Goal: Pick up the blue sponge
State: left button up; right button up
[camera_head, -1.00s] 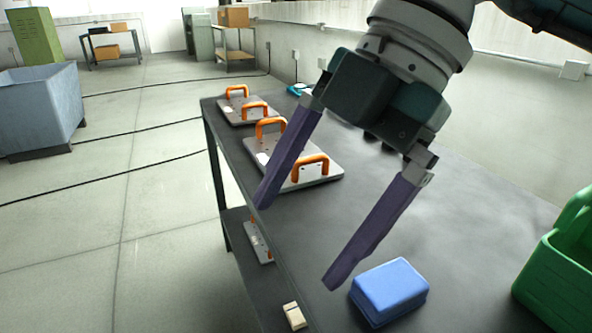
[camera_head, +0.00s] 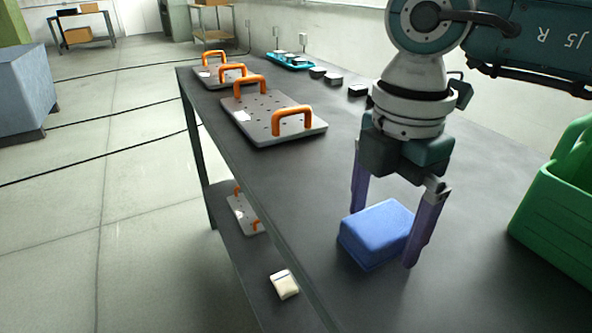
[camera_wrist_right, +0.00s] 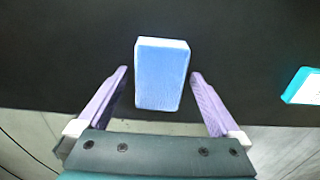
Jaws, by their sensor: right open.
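The blue sponge (camera_head: 376,234) lies flat on the dark table (camera_head: 460,285) near its front edge. My right gripper (camera_head: 384,235) points down at the sponge, its two purple fingers spread wide. In the head view one finger is behind the sponge's left side and the other is at its right side. In the right wrist view the sponge (camera_wrist_right: 162,74) shows between and beyond the open fingertips (camera_wrist_right: 159,76), with a gap on each side. I cannot tell whether a finger touches it. My left gripper is not in view.
A green crate (camera_head: 560,215) stands on the table at the right. Plates with orange handles (camera_head: 273,118) lie towards the far left end, near a teal tray (camera_head: 289,62) and several small black blocks (camera_head: 333,79). A lower shelf holds a cream block (camera_head: 284,285).

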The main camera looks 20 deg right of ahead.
jog(key=shift+f, duration=0.25)
jog(key=c, duration=1.3)
jog(key=shift+r, duration=0.1)
